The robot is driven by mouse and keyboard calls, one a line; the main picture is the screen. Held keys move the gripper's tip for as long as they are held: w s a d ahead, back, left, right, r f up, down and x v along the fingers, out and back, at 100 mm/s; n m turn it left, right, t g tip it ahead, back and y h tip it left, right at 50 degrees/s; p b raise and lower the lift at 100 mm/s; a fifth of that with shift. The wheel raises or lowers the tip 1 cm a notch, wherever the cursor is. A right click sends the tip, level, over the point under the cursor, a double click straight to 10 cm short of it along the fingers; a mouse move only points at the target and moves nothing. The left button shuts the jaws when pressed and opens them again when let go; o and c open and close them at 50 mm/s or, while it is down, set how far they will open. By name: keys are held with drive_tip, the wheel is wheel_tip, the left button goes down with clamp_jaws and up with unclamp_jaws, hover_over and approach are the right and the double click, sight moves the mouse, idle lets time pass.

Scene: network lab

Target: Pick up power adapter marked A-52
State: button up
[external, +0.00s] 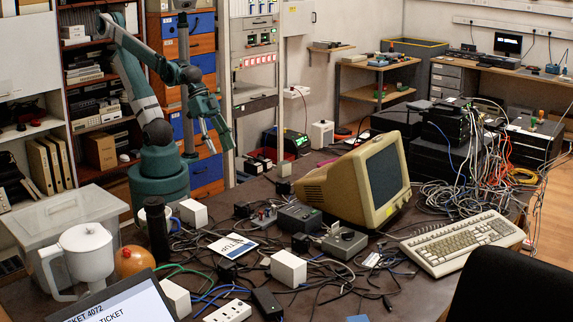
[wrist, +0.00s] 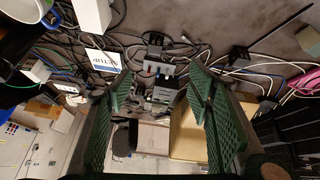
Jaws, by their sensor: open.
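My gripper (external: 218,142) hangs above the back left part of the cluttered table, its fingers apart and empty. In the wrist view my gripper (wrist: 162,70) shows two green ridged fingers spread wide with nothing between them but table things further below. Several small black adapter-like blocks lie among the cables, such as one at the front (external: 227,271) and one near the middle (external: 301,243). White box-shaped blocks also lie there, such as one (external: 288,268) and another (external: 193,213). No A-52 marking is readable, so I cannot tell which is the named adapter.
A beige monitor (external: 340,187) and keyboard (external: 463,242) stand on the right. A white jug (external: 88,254), a dark cylinder (external: 157,230) and an orange round object (external: 130,262) stand at the left. A SETUP card (external: 232,245) lies amid tangled cables. A laptop (external: 120,305) is in front.

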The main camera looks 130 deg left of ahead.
drive_tip(key=w+f+n+g+p, duration=0.1)
drive_tip(key=w+n+p, duration=0.1)
drive_tip(key=w+n, duration=0.2)
drive_tip(key=n+g+h+p, duration=0.4)
drive_tip(key=n+g+p, duration=0.1)
drive_tip(key=n, duration=0.6)
approach(243, 204)
drive_tip(key=shift+d+f+n, duration=0.2)
drive_tip(key=shift+f+n, duration=0.15)
drive_tip(key=shift+f, duration=0.35)
drive_tip(key=shift+d+f+n, duration=0.2)
drive_tip(key=shift+f+n, duration=0.15)
drive_tip(key=shift+f, duration=0.35)
drive_tip(key=shift+f, duration=0.1)
drive_tip(key=shift+b+x, duration=0.3)
drive_tip(key=shift+x, duration=0.9)
drive_tip(key=shift+b+x, duration=0.9)
drive_tip(key=shift+x, duration=1.7)
drive_tip(key=shift+d, duration=0.15)
